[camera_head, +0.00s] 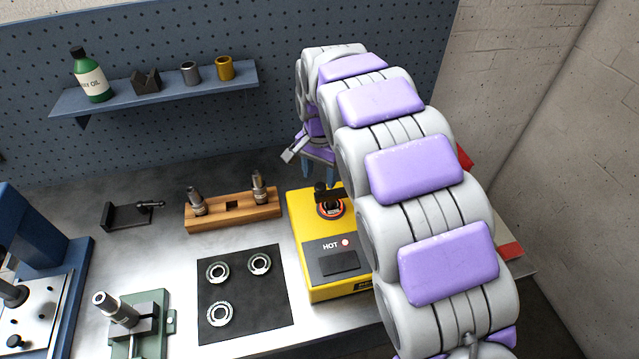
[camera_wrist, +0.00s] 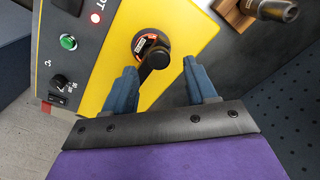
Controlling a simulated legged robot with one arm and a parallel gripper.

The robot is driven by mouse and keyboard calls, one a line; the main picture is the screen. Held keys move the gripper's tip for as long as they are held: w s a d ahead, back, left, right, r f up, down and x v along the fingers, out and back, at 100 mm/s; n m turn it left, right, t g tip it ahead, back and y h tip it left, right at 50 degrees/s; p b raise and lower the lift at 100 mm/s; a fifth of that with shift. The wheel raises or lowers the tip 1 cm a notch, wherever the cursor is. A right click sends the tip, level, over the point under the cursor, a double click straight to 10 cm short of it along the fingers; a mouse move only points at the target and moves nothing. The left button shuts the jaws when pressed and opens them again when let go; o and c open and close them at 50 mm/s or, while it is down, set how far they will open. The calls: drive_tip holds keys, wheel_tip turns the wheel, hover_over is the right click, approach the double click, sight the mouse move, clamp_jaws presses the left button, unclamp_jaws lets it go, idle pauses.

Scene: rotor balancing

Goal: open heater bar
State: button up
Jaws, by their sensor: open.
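The yellow heater (camera_head: 312,283) stands on the bench, partly hidden by my arm, with a dark panel marked HOT. The dark heater bar (camera_head: 330,195) lies over a round opening with an orange-red ring, and a black knob (camera_head: 320,188) stands up at its end. In the wrist view the bar's round black knob (camera_wrist: 155,56) appears between the fingertips, with a gap on both sides. My gripper (camera_wrist: 159,67) is open, with two blue fingers. In the head view the gripper (camera_head: 318,162) is above and behind the heater, partly hidden by my arm.
A wooden block (camera_head: 235,217) with metal fittings stands left of the heater. A black mat (camera_head: 245,310) with three bearing rings lies in front of it. A green fixture (camera_head: 140,325) and a blue press (camera_head: 45,240) are further left. A shelf (camera_head: 150,90) hangs behind.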

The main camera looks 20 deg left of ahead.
sight(320, 185)
drive_tip(key=shift+f, duration=1.65)
drive_tip(key=shift+c, duration=0.5)
clamp_jaws()
